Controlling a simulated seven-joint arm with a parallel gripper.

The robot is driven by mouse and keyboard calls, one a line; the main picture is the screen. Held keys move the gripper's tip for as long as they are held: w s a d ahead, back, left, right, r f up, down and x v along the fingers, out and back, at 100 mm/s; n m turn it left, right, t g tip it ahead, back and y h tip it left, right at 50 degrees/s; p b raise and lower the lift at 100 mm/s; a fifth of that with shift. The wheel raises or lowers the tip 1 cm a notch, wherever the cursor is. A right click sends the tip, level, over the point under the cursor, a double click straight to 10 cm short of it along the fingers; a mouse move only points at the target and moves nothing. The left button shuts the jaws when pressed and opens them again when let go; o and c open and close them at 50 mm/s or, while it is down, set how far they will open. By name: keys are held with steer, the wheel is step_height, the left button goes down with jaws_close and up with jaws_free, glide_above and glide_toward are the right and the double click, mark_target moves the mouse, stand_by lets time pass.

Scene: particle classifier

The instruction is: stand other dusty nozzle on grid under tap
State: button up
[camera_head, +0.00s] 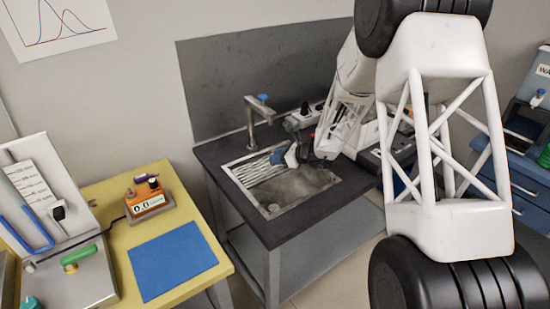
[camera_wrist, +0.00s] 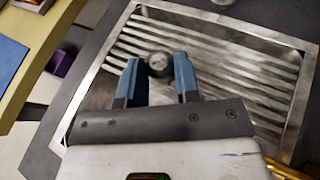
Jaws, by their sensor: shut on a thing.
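My gripper (camera_wrist: 157,72) is shut on a grey, rounded nozzle (camera_wrist: 157,63) between its two blue fingertips, over the slatted grid (camera_wrist: 225,62) in the sink. I see the nozzle nearly end-on, so I cannot tell whether it touches the slats. In the head view my gripper (camera_head: 283,156) is low over the right part of the grid (camera_head: 258,171), near the tap (camera_head: 258,120), which has a blue knob. A grey thing at the top edge of the wrist view is cut off. I cannot make out a second nozzle.
The metal sink basin (camera_head: 300,193) is open to the front right of the grid. A yellow table (camera_head: 108,192) at left holds a blue mat (camera_head: 172,260), an orange device (camera_head: 148,201) and a metal apparatus (camera_head: 70,279). A blue drawer cabinet (camera_head: 502,180) stands at right.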

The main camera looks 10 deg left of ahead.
steer(key=shift+w+a+f, duration=0.1)
steer(key=shift+w+a, duration=0.2)
steer(key=shift+w, duration=0.45)
steer(key=shift+w+a+f, duration=0.1)
steer(key=shift+w+a, duration=0.25)
steer(key=shift+w, duration=0.45)
steer(key=shift+w+a+f, duration=0.1)
steer(key=shift+w+a, duration=0.2)
steer(key=shift+w, duration=0.45)
steer(key=shift+f, duration=1.7)
steer(key=shift+f, duration=0.15)
steer(key=o, duration=0.9)
